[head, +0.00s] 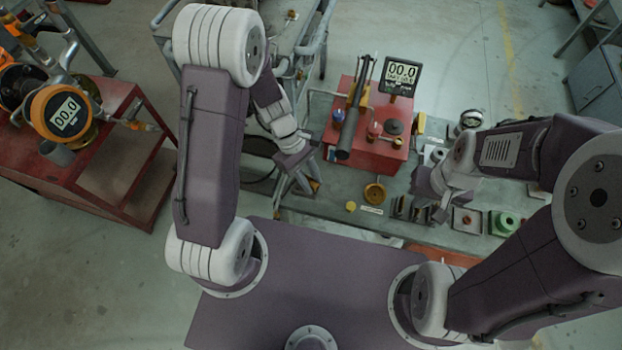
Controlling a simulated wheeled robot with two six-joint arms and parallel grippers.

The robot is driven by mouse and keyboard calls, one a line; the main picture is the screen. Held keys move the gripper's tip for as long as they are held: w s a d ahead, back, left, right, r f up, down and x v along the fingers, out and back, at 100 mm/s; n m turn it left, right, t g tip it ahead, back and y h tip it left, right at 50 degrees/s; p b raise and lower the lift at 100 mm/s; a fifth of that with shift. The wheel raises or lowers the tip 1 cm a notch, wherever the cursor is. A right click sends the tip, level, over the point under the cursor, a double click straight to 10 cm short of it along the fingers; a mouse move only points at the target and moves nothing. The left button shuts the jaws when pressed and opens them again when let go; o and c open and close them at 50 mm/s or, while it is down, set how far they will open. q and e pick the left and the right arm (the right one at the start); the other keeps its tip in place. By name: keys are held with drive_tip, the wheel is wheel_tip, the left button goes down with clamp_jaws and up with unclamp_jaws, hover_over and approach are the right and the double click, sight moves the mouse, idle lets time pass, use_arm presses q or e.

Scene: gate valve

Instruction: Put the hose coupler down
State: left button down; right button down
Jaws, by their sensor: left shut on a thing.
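My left gripper (305,183) is over the left end of the workbench (340,198), left of and in front of the red block. It is shut on a small brass-coloured piece (315,186), which looks like the hose coupler; the fingers and wrist hide most of it. I cannot tell whether the piece touches the bench. My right gripper (425,210) is over the front middle of the bench, among small dark parts. Its fingers blend with those parts, so its opening is unclear.
A brass ring (374,193), a yellow cap (351,207) and a green flanged part (505,222) lie on the bench. A red cart (120,185) stands left, apart from the bench.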

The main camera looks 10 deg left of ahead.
use_arm(q)
drive_tip(key=shift+f, duration=0.35)
drive_tip(key=c, duration=1.2)
unclamp_jaws()
drive_tip(key=shift+s, duration=0.1)
drive_tip(key=shift+o, duration=0.2)
drive_tip(key=shift+r, duration=0.2)
drive_tip(key=p+v, duration=0.2)
drive_tip(key=v, duration=1)
drive_tip(key=s+a+m+t+y, duration=0.3)
drive_tip(key=s+a+m+y, duration=0.1)
drive_tip(key=m, duration=0.8)
drive_tip(key=shift+s+t+y, duration=0.3)
drive_tip(key=shift+s+t, duration=0.1)
drive_tip(key=shift+s, duration=0.3)
